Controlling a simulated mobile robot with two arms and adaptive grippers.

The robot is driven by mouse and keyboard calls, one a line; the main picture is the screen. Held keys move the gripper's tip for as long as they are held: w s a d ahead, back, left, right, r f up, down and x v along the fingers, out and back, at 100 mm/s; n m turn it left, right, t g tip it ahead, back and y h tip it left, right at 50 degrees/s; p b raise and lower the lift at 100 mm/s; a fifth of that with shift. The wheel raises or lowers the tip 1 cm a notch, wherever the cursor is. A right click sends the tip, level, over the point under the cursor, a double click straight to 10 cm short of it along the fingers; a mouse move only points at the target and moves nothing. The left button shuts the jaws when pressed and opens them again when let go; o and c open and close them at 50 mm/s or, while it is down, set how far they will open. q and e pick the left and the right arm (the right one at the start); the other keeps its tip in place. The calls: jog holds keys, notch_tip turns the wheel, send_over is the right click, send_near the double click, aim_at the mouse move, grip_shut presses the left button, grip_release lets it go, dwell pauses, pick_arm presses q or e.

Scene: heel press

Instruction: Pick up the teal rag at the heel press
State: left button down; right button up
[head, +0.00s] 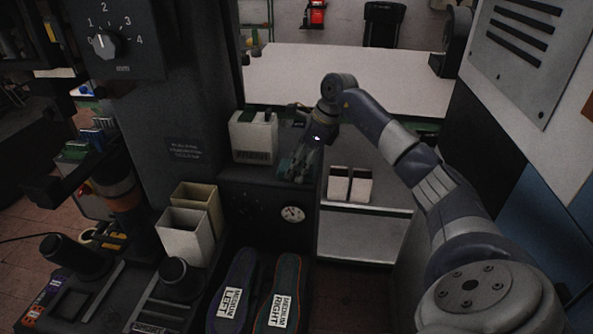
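My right arm reaches in from the right and bends down at the wrist. My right gripper (303,150) points down over the dark ledge just right of the white box. A dull teal, crumpled patch, which looks like the teal rag (290,170), shows at the gripper's lower end on that ledge. The picture is dark and the fingers blend with the cloth, so I cannot tell whether they are closed on it. My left gripper is not in view.
A white box (253,138) stands close left of the gripper. Two open bins (187,232) and a pair of labelled insoles (256,290) are in front. Two small white-topped blocks (349,184) stand right. A pale table (350,78) lies behind.

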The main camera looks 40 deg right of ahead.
jog(key=shift+c, duration=1.2)
jog(key=shift+r, duration=0.1)
jog(key=shift+r, duration=0.15)
notch_tip(320, 180, up, 5)
jog(key=p, duration=0.4)
jog(key=shift+s+a+f+b, duration=0.2)
jog(key=shift+a+f+b, duration=0.05)
jog(key=shift+a+f, duration=0.2)
jog(key=shift+s+a+f+b, duration=0.2)
jog(key=shift+a+f, duration=0.1)
jog(key=shift+a, duration=0.15)
jog(key=s+a, duration=0.2)
jog(key=a, duration=0.4)
jog(key=s+a+r, duration=0.1)
jog(key=s+a, duration=0.2)
jog(key=a, duration=0.4)
jog(key=shift+r, duration=0.25)
